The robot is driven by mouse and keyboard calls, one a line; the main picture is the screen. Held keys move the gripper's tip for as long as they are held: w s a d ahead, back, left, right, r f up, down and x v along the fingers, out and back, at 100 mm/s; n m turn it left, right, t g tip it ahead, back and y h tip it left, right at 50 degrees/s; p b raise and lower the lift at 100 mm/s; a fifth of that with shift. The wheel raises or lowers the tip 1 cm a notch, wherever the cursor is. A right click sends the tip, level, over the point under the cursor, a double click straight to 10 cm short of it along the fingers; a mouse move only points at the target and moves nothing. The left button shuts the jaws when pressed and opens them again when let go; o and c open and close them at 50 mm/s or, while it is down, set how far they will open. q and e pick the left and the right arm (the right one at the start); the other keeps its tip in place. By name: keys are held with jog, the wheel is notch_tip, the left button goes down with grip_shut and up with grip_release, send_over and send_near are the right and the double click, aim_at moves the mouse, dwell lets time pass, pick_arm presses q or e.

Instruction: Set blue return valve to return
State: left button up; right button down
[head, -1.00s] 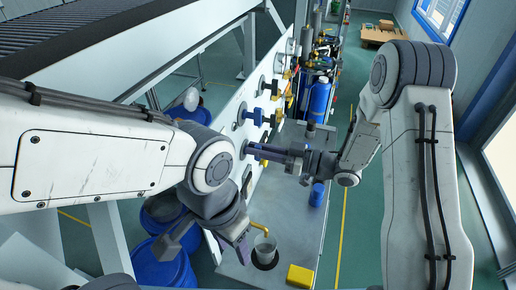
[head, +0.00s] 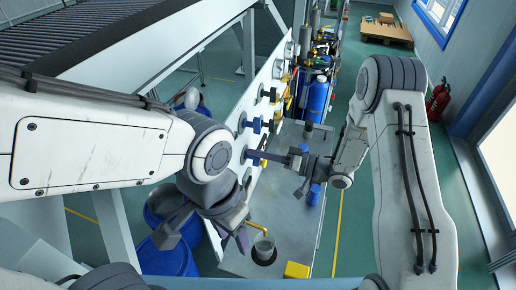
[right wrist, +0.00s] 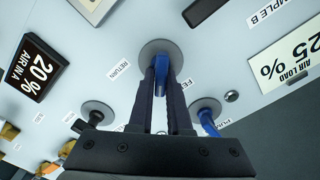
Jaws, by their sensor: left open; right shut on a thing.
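The blue return valve (right wrist: 160,78) is a blue lever on a round grey disc on the pale panel (right wrist: 235,50). In the right wrist view it stands between the two dark fingers of my right gripper (right wrist: 161,88), which is shut on it. The label RETURN is left of the disc; a partly hidden label starting FE is right of it. In the head view my right gripper (head: 268,157) reaches the panel from the right; its fingers largely hide the lever. My left gripper (head: 207,238) is open and empty, lower down, in front of the panel.
Another blue lever (right wrist: 208,121) is close on the right in the right wrist view, and a black knob (right wrist: 96,117) on the left. Blue drums (head: 168,260) stand at lower left.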

jog(key=m+p, duration=0.2)
jog(key=m, duration=0.2)
jog(key=shift+w+f+m, duration=0.1)
jog(key=shift+m, duration=0.2)
jog(key=m, duration=0.2)
jog(key=m+p, duration=0.1)
jog(key=m, duration=0.1)
jog(key=shift+f+p, duration=0.3)
jog(key=c, duration=0.9)
grip_release()
